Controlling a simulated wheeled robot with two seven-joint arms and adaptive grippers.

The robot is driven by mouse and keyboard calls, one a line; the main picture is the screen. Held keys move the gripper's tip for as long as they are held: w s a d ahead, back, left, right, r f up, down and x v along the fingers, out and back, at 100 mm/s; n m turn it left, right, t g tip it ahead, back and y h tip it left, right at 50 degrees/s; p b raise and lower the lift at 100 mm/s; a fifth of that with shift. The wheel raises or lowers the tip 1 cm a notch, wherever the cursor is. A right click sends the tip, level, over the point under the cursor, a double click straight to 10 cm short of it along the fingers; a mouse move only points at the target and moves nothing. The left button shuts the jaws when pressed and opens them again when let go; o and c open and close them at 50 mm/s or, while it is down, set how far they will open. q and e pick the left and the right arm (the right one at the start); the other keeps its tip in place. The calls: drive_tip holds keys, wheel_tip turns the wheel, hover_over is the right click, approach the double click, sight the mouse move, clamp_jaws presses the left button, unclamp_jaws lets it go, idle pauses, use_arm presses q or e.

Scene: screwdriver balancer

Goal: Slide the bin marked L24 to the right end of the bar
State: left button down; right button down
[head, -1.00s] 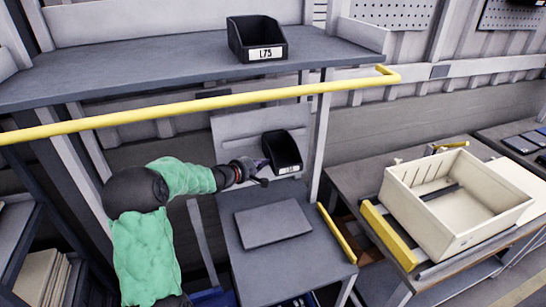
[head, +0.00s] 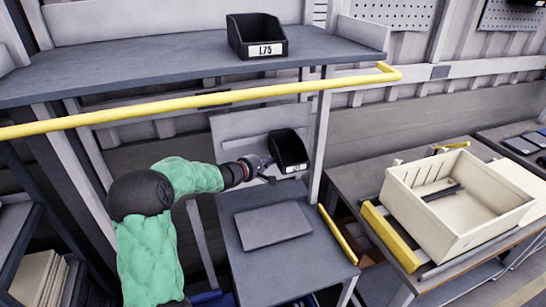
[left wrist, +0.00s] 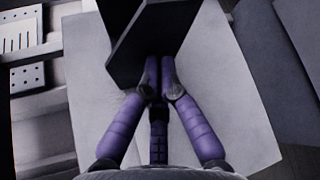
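A small black bin (head: 290,148) hangs in front of a pale grey panel (head: 232,132) under the upper shelf. Its white label is partly visible and too small to read; a bar behind it is not clear. My left gripper (head: 268,170) is at the bin's lower left side. In the left wrist view, the purple fingers (left wrist: 160,65) are together with their tips against or very near the dark bin wall (left wrist: 160,30); nothing clearly shows between them. My right gripper is not in view.
Another black bin (head: 257,36), marked L75, stands on the upper shelf (head: 150,62). A yellow rail (head: 200,99) runs along the shelf front, above my arm. A grey table (head: 225,215) with a flat grey plate (head: 273,226) lies below. A cream crate (head: 455,235) stands at right.

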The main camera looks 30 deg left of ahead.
use_arm(q)
drive_tip(key=shift+w+d+b, duration=0.75)
drive_tip(key=shift+w+d, duration=0.1)
drive_tip(key=shift+w, duration=0.2)
drive_tip(key=shift+s+f+b, duration=0.1)
drive_tip(key=shift+s+b, duration=0.5)
drive_tip(key=shift+s, duration=0.2)
drive_tip(key=shift+s+d+b, duration=0.15)
drive_tip(key=shift+s+b, duration=0.7)
drive_tip(key=shift+s, duration=0.5)
